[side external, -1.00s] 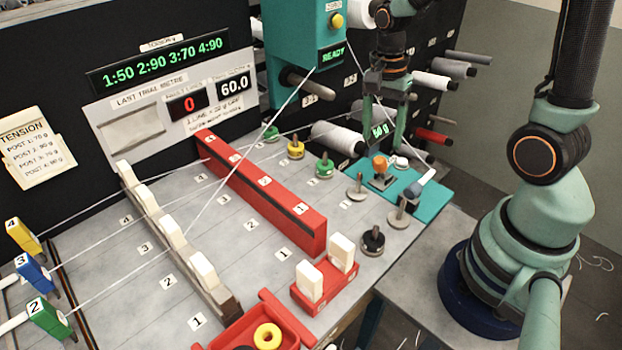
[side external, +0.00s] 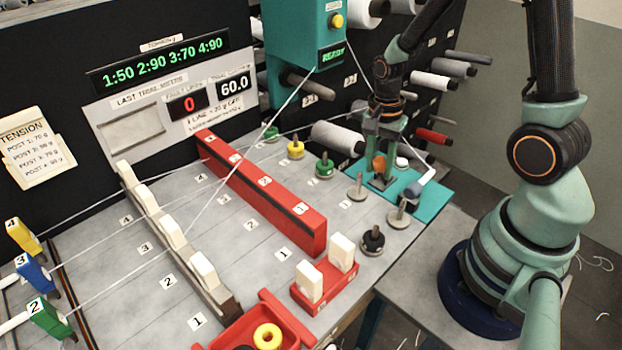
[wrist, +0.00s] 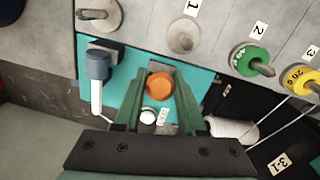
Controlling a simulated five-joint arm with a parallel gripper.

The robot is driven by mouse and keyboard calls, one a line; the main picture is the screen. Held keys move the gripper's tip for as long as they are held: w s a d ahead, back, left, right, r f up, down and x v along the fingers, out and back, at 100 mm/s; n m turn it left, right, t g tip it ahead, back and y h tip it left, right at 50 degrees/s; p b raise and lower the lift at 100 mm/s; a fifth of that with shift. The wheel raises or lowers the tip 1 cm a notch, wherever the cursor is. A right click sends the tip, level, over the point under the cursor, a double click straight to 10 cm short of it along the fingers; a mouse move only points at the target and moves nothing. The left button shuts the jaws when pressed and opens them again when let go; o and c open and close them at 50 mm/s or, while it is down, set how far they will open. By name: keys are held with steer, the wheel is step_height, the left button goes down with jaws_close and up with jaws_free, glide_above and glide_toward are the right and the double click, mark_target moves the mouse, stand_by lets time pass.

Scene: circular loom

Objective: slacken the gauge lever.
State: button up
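An orange-topped knob or lever (side external: 379,165) stands on a grey base on the teal plate (side external: 431,204). In the wrist view the orange top (wrist: 159,87) lies between my two green fingers. My gripper (side external: 380,156) points down, open, with one finger on each side of the orange top; I cannot tell whether either finger touches it. A grey-blue handle with a white rod (wrist: 97,66) lies on the same plate, left of my gripper in the wrist view. Neither part has a readable name, but the orange-topped one is likely the gauge lever.
A small white knob (side external: 401,162) is close beside my gripper. A white spool (side external: 337,137) and a green knob (side external: 324,166) are to the left. White thread runs close behind my gripper.

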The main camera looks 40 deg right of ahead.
jaws_close()
stand_by(1.1)
